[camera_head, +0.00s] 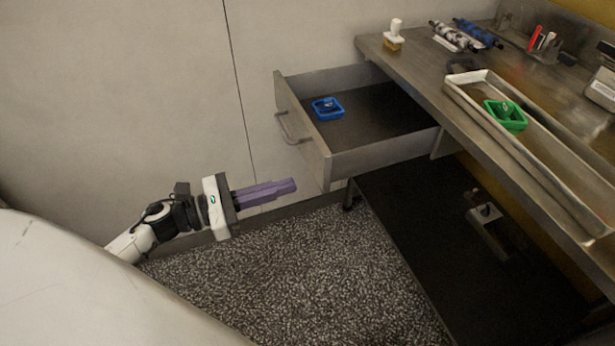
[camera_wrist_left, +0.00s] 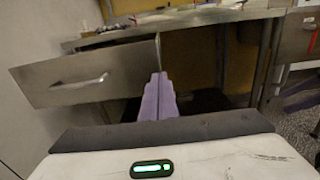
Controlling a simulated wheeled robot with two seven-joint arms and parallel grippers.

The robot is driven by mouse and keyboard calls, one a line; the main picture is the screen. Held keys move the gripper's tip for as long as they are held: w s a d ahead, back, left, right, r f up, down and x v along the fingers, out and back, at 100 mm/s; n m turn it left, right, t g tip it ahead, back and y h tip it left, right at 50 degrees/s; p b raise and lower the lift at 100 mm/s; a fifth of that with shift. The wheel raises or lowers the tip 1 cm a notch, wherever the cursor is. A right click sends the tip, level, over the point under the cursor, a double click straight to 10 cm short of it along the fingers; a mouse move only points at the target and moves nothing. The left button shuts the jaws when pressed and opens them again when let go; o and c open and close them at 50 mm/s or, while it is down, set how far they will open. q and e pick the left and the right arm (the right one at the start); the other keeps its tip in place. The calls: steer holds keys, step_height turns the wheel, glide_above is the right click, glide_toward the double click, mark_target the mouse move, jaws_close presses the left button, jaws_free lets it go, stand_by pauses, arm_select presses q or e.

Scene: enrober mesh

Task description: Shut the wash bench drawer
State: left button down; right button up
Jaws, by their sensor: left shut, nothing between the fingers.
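The wash bench drawer (camera_head: 301,140) is pulled open from the bench in the head view, with a bar handle (camera_head: 291,128) on its front. A blue square dish (camera_head: 327,108) lies inside it. The drawer front (camera_wrist_left: 60,80) also shows in the left wrist view, with its handle at the middle. My left gripper (camera_head: 294,186) has purple fingers, which are shut and empty. It is in front of and below the drawer front in the head view, seemingly apart from it. In the left wrist view its fingertips (camera_wrist_left: 159,76) appear near the drawer's right end.
The steel bench top (camera_head: 405,62) holds a long tray (camera_head: 470,100) with a green dish (camera_head: 505,115). A yellow-and-white item (camera_head: 393,38) stands near the bench's corner. A dark lower shelf (camera_head: 420,230) lies beneath. A wall is behind the drawer; speckled floor (camera_head: 300,275) is clear.

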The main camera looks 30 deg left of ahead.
mark_target(323, 176)
arm_select(q)
steer(key=x, duration=0.5)
steer(key=shift+w+d+p, duration=0.15)
steer(key=shift+p, duration=0.2)
steer(key=shift+w+d, duration=0.2)
steer(key=shift+w, duration=0.05)
